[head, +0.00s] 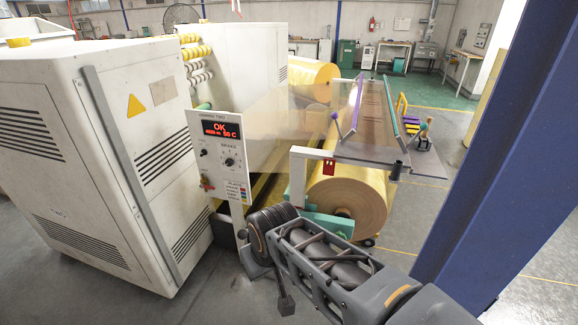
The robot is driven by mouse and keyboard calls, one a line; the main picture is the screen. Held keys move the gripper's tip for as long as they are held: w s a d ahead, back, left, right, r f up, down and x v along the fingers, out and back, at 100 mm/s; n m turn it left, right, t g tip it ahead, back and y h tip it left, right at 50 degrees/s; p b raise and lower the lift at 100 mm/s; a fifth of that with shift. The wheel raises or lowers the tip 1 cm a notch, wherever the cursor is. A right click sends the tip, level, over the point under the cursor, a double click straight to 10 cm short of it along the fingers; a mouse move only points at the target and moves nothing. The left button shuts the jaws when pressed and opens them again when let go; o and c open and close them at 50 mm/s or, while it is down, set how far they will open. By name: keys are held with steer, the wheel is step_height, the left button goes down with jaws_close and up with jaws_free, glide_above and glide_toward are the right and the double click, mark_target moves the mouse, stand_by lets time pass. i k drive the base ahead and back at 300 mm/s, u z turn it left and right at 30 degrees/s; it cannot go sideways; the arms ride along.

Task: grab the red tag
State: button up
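A small red tag (329,167) hangs on the white bracket (313,153) at the near end of the rewinding stand. It is just above the large yellow roll (347,196) and below the left edge of the clear top plate. My arm reaches in from the lower right, and its dark joint is below and left of the tag, clearly apart from it. I cannot make out my gripper's fingers in this view. Nothing covers the tag.
A white control panel (217,155) with a red "OK" display stands left of the tag. A white machine cabinet (90,160) fills the left. A thick blue post (505,160) rises at the right. A green block (327,222) lies under the roll's near end.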

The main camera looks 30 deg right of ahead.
mark_target(328, 170)
steer(key=u, duration=0.3)
steer(key=i, duration=0.8)
steer(key=z, duration=0.75)
steer(key=i, duration=0.8)
steer(key=z, duration=0.9)
